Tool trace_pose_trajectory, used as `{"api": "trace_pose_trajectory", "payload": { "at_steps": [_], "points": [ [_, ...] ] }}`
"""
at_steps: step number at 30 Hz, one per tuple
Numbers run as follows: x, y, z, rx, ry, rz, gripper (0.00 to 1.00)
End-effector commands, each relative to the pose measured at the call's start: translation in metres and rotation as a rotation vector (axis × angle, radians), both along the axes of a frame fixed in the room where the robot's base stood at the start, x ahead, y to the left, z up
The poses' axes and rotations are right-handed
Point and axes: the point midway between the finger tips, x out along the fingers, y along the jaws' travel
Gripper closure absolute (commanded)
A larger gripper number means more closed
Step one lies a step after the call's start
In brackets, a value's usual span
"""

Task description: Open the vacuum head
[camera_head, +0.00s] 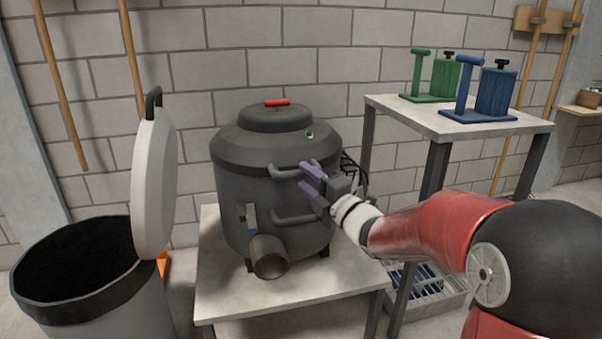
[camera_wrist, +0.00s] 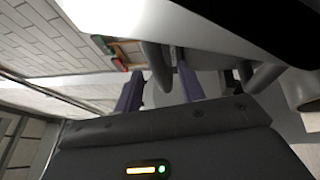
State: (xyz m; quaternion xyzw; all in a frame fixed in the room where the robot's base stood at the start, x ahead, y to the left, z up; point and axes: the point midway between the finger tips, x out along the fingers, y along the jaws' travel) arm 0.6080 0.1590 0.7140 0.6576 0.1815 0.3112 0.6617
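The vacuum (camera_head: 240,190) is a dark grey drum in the middle of the head view, standing upright on a low table. Its domed head (camera_head: 273,118) sits closed on top, with a red handle (camera_head: 277,102). Two grey bar handles, an upper one (camera_head: 288,172) and a lower one (camera_head: 290,216), stick out from the drum's side. My gripper (camera_head: 303,177) is at the drum's front right, between these bars. Its two purple fingers are apart, also in the wrist view (camera_wrist: 160,80), where grey bars show close by. Contact with them cannot be told.
The low table (camera_head: 220,290) carries the vacuum, whose hose port (camera_head: 268,262) points forward. An open bin (camera_head: 110,295) with a raised white lid (camera_head: 153,185) stands at left. At right, a tall table (camera_head: 400,108) holds a green device (camera_head: 445,80) and a blue one (camera_head: 495,92).

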Motion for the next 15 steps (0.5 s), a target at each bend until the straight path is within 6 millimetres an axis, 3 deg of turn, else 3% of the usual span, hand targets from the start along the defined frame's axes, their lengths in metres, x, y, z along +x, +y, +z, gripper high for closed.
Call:
{"api": "trace_pose_trajectory", "payload": {
  "at_steps": [6, 15],
  "points": [
    [0.02, 0.018, 0.005, 0.001, 0.001, 0.0, 0.6],
    [0.024, 0.021, 0.005, 0.001, 0.002, -0.001, 0.6]
  ]
}}
